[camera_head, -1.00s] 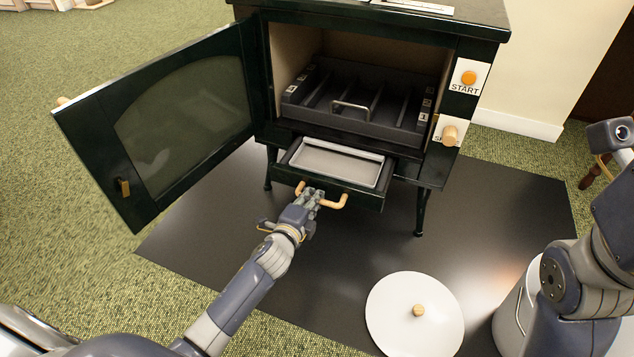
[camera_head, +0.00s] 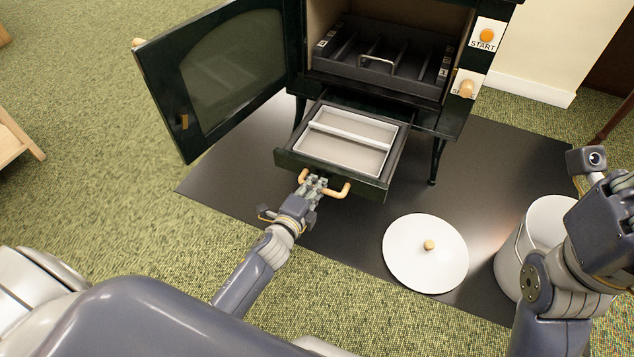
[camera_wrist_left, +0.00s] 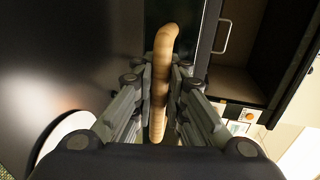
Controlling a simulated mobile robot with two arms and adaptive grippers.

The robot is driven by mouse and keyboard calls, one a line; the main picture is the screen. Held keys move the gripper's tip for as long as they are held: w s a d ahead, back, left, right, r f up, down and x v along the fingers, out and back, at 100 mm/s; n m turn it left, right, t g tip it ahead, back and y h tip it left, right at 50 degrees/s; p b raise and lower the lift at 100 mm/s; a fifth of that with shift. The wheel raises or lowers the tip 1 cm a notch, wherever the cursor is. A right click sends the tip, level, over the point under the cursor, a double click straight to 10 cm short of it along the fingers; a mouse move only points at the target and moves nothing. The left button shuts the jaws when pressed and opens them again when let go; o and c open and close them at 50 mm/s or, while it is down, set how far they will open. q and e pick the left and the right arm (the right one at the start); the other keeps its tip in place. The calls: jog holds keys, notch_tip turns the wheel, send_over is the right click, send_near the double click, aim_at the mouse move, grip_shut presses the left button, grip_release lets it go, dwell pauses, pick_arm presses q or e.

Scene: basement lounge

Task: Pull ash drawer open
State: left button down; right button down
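The ash drawer (camera_head: 283,158) sticks well out from under the dark green stove's firebox in the head view. A pale metal tray (camera_head: 345,150) with a crossbar lies in it. A tan curved handle (camera_head: 338,191) is on the drawer front. My left gripper (camera_head: 316,186) is at this handle; in the left wrist view the handle (camera_wrist_left: 161,85) lies between the two fingers, which are closed in on it. My right arm is at the right edge of the head view; its fingers are not clearly visible.
The stove door (camera_head: 222,88) hangs open to the left. A black grate tray (camera_head: 378,72) sits in the firebox. A white round lid (camera_head: 425,262) lies on the dark floor plate (camera_head: 228,178). A white bucket (camera_head: 509,262) stands beside my right arm.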

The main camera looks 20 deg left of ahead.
pick_arm(q)
jog(key=shift+s+f, duration=0.1)
jog(key=shift+s, duration=0.3)
jog(key=c, duration=1.6)
grip_release()
jog(key=shift+s, duration=0.1)
jog(key=v, duration=1.2)
